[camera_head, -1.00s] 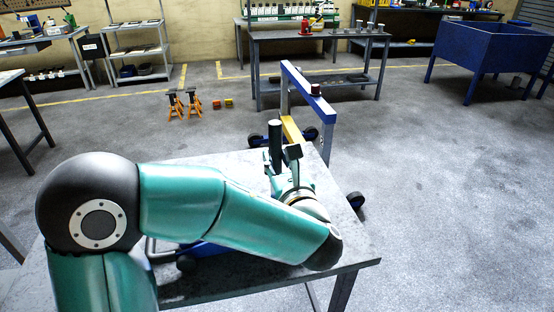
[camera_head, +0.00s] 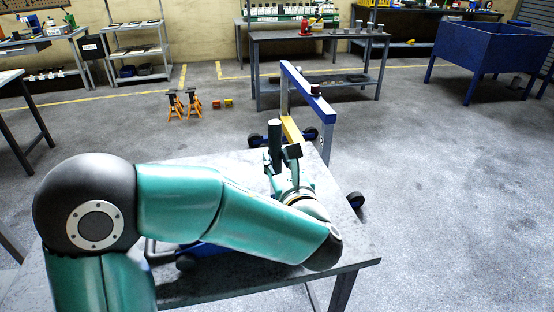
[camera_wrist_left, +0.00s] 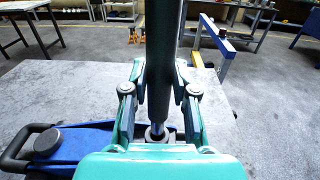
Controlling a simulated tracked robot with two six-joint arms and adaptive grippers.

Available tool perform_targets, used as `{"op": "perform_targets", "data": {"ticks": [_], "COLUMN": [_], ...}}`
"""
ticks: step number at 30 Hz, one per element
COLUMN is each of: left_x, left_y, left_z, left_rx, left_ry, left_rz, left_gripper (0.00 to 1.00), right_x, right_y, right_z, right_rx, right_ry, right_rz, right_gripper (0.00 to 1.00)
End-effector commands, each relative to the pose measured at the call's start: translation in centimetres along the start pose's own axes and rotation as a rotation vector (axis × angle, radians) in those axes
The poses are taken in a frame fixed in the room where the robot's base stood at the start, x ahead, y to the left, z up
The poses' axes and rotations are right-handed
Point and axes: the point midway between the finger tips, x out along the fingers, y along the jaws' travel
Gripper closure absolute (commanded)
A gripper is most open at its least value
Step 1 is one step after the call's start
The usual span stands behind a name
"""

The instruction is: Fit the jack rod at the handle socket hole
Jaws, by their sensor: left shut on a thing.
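The jack rod (camera_head: 275,140) is a dark, upright cylinder standing above the grey table in the head view. My left gripper (camera_head: 284,170) is shut on it. In the left wrist view the rod (camera_wrist_left: 160,60) runs upright between the two fingers of the gripper (camera_wrist_left: 158,88). Below the rod, a round metal collar (camera_wrist_left: 156,134) shows on the blue trolley jack (camera_wrist_left: 75,145); it looks like the handle socket. The rod's lower end is close above or at the collar; I cannot tell whether it is inside. My arm hides most of the jack (camera_head: 205,249) in the head view. My right gripper is not in view.
The jack stands on a grey table (camera_head: 335,245) with bare top around it. A blue and yellow wheeled frame (camera_head: 310,95) stands just behind the table. Orange axle stands (camera_head: 184,104) stand on the floor farther back.

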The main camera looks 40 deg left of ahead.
Motion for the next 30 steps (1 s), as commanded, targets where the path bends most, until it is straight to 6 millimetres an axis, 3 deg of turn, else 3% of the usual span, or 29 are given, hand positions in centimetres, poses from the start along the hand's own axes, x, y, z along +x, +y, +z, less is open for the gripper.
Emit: {"op": "perform_targets", "data": {"ticks": [14,30], "left_x": [0.0,0.0], "left_y": [0.1,0.1], "left_z": [0.0,-1.3], "left_rx": [-0.001,0.0], "left_ry": [-0.002,-0.002], "left_rz": [0.002,0.002], "left_gripper": [1.0,1.0], "right_x": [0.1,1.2], "right_y": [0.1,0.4], "right_z": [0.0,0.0], "right_rx": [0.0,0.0], "right_ry": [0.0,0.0], "right_rz": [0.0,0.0], "right_gripper": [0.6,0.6]}}
